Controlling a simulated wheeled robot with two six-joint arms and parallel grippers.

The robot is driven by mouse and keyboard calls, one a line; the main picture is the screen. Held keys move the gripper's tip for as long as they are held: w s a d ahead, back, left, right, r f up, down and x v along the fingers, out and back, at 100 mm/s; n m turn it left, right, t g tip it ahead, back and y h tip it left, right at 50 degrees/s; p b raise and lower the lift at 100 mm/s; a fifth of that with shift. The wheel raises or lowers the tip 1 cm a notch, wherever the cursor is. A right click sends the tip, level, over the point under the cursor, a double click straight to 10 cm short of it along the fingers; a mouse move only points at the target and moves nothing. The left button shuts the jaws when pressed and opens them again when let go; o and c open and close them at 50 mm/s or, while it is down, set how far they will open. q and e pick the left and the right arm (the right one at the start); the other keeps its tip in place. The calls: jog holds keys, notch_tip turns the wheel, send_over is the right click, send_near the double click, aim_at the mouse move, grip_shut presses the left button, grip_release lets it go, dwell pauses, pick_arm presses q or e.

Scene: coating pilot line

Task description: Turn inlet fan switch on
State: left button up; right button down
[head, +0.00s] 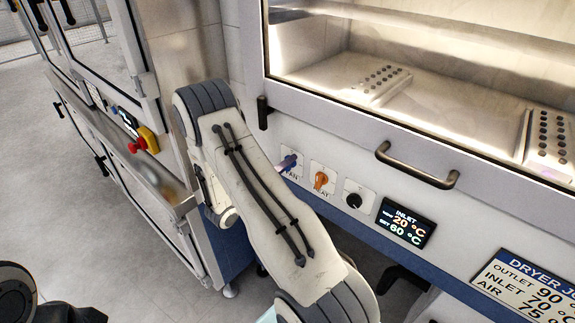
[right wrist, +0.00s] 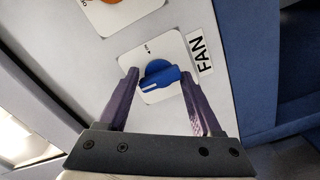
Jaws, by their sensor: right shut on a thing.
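The inlet fan switch is a blue knob (right wrist: 160,76) on a white square plate, with the label FAN (right wrist: 202,60) beside it in the right wrist view. The knob has a white mark at its left end, away from the small arrow print on the plate. My right gripper (right wrist: 159,84) has its two purple fingers on either side of the knob and is shut on it. My left gripper is not clearly in view.
An orange knob (head: 321,180) and a black knob (head: 354,200) sit to the right on the same panel, followed by an inlet display (head: 405,222) reading 20 °C and set 60 °C. A handle (head: 417,168) sticks out above. A red stop button (head: 136,147) is at left.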

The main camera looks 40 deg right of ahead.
jog(key=m+b, duration=0.8)
jog(key=b, duration=0.7)
jog(key=shift+m+b, duration=0.4)
dwell(0.4)
jog(key=shift+f, duration=0.1)
